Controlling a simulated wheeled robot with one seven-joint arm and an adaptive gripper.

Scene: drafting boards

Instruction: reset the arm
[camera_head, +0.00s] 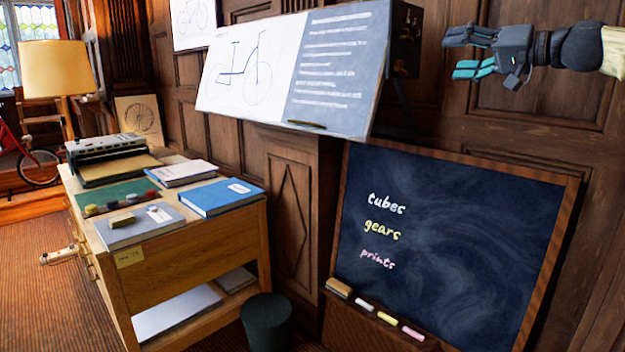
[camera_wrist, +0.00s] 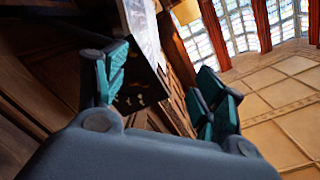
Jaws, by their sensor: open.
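My gripper (camera_head: 464,53) is at the upper right in the head view, held in the air in front of the wood panelling and above the chalkboard. It points left, toward the dark end of the tilted drafting board. Its teal-padded fingers are apart, with nothing between them. In the wrist view my gripper (camera_wrist: 160,88) shows one finger at left and one at right, spread wide, with only background between.
The drafting board (camera_head: 345,75) with a bicycle drawing is left of my gripper. The chalkboard (camera_head: 450,240) with a chalk ledge stands below. A wooden desk (camera_head: 190,265) with books and a typewriter-like machine is at left. A dark bin (camera_head: 266,322) stands beside it.

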